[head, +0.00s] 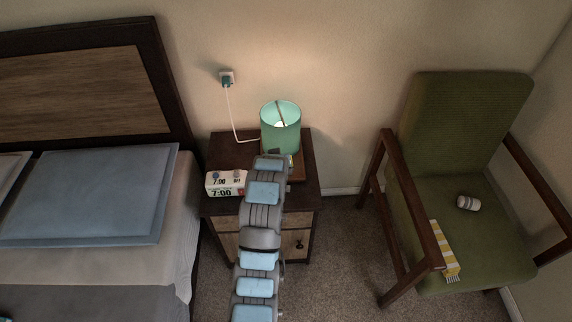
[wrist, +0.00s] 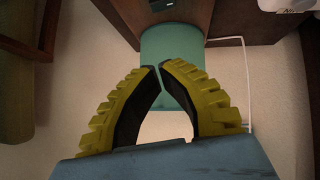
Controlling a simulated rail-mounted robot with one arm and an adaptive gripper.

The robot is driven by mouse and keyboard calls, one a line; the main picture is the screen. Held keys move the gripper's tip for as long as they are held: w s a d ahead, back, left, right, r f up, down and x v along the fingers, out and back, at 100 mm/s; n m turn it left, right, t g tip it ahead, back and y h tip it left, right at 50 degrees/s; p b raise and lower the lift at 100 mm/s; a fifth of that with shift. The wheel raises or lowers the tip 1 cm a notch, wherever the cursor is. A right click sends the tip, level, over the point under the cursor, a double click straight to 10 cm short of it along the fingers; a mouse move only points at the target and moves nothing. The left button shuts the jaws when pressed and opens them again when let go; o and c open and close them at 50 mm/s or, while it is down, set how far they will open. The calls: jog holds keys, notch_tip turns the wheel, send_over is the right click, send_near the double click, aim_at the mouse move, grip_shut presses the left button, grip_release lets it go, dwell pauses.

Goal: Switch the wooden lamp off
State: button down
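The lamp has a green cylindrical shade (head: 280,130) and stands on the nightstand in the head view. It is lit: the inside of the shade is bright and the wall above it glows. Part of its wooden base (head: 298,170) shows at the right behind my arm. In the wrist view the shade (wrist: 177,50) is just beyond my gripper (wrist: 160,68), with the brown base (wrist: 150,16) above it in the picture. My gripper's yellow and black fingers meet or almost meet at the tips, with nothing seen between them. I cannot tell whether they touch the lamp.
A white cord runs to a wall outlet (head: 227,78). A bed (head: 90,195) stands left. A green armchair (head: 465,125) with a striped cloth (head: 444,250) and small jar (head: 468,203) stands right.

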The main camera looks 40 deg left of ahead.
jog(key=shift+b+x, duration=1.15)
jog(key=shift+x, duration=3.85)
jog(key=shift+w+d+f+b, duration=0.15)
jog(key=shift+f+b, duration=0.15)
jog(key=shift+f, duration=0.7)
jog(key=shift+w+d+f+b, duration=0.1)
jog(key=shift+f+b, duration=0.15)
jog(key=shift+f, duration=0.75)
jog(key=shift+a+f, duration=0.1)
